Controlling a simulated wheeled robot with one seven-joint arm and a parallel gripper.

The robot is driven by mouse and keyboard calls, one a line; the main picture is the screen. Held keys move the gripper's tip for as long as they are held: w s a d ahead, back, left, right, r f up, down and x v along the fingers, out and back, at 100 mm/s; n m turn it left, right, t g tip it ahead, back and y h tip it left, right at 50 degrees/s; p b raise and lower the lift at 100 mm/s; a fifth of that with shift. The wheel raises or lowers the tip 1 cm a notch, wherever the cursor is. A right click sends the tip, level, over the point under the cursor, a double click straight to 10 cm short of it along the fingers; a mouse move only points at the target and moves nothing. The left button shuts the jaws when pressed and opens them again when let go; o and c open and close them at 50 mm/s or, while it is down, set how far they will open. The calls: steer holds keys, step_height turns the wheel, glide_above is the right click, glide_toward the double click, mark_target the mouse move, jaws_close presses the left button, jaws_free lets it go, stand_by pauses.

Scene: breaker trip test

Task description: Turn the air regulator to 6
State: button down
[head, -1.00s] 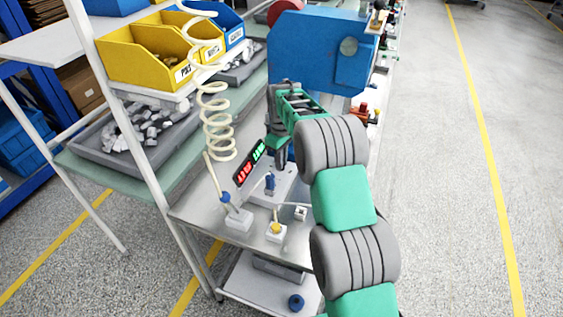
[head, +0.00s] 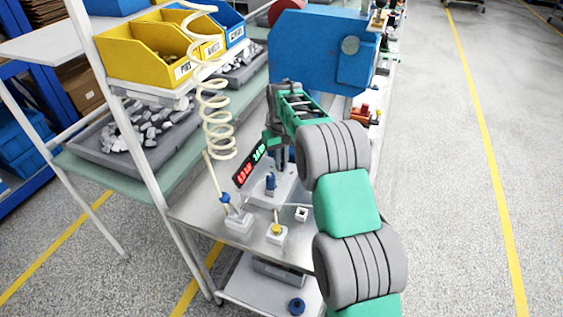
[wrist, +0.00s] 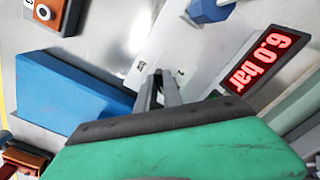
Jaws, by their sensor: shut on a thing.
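My gripper (wrist: 158,78) has its dark fingers close together over a pale plate in the wrist view. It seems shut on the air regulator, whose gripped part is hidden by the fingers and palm. In the head view my gripper (head: 281,160) is low over the bench, just beyond a blue knob-like part (head: 270,183). A blue faceted part (wrist: 208,10) also shows at the top of the wrist view, apart from the fingertips. A dark display (wrist: 264,58) reads 6.0 bar in red. The display (head: 249,165) shows red and green characters in the head view, too small to read.
A large blue machine housing (head: 315,52) stands behind my gripper. A coiled pale hose (head: 216,115) hangs at the left, by yellow bins (head: 145,55). A white box with a yellow button (head: 277,233) sits at the bench's front. The floor at the right is clear.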

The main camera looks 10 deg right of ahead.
steer(key=shift+r, duration=0.1)
steer(key=c, duration=1.5)
jaws_free()
step_height(320, 180, up, 8)
steer(key=shift+d+f+b, duration=0.1)
steer(key=shift+b, duration=0.55)
